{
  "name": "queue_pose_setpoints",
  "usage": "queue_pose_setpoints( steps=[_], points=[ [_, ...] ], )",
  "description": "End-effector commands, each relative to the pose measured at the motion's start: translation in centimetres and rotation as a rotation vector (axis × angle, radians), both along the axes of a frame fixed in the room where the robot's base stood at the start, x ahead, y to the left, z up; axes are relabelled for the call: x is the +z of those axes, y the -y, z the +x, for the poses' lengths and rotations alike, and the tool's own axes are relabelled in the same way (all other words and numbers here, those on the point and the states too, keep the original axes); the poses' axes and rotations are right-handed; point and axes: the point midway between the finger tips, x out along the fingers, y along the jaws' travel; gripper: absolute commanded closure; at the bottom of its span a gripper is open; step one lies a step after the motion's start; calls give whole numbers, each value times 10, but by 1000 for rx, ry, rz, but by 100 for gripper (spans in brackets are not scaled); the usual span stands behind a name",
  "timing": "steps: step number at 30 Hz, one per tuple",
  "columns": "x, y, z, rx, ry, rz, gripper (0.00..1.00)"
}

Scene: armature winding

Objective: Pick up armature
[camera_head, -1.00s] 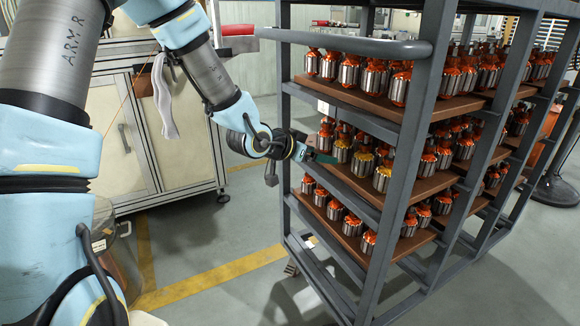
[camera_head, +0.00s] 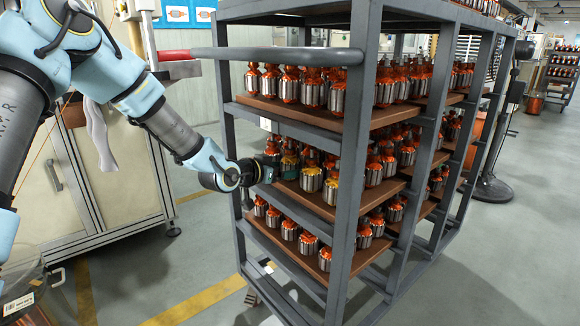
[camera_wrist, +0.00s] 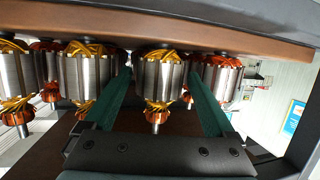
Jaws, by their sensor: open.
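My gripper (camera_head: 284,167) reaches into the left side of the rack at the middle shelf (camera_head: 348,204). In the wrist view its two green fingers (camera_wrist: 160,88) are open and stand on either side of one armature (camera_wrist: 160,77). This armature has a silver ribbed core, yellow-orange windings and a shaft pointing down in the picture. Narrow gaps seem to show between it and the fingers. Another yellow-wound armature (camera_wrist: 85,75) is just left of the left finger, and an orange one (camera_wrist: 219,77) is behind the right finger. In the head view the armature between the fingers is partly hidden.
The grey metal rack (camera_head: 346,240) has upright posts and holds more armatures on the upper shelf (camera_head: 300,113) and lower shelf (camera_head: 290,250). A rail (camera_head: 280,56) crosses its front above my gripper. A cabinet (camera_head: 120,180) stands left.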

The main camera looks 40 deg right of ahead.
Motion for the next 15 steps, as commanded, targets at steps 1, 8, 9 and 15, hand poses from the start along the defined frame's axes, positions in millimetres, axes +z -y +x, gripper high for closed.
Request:
queue_pose_setpoints(
  steps=[1, 8, 9, 15],
  points=[
    [-2, 7, 1, -1, -1, 1, 11],
    [-7, 22, 4, 0, 1, 1, 11],
    [-7, 22, 4, 1, 1, 1, 11],
    [-7, 22, 4, 1, 1, 1, 17]
  ],
)
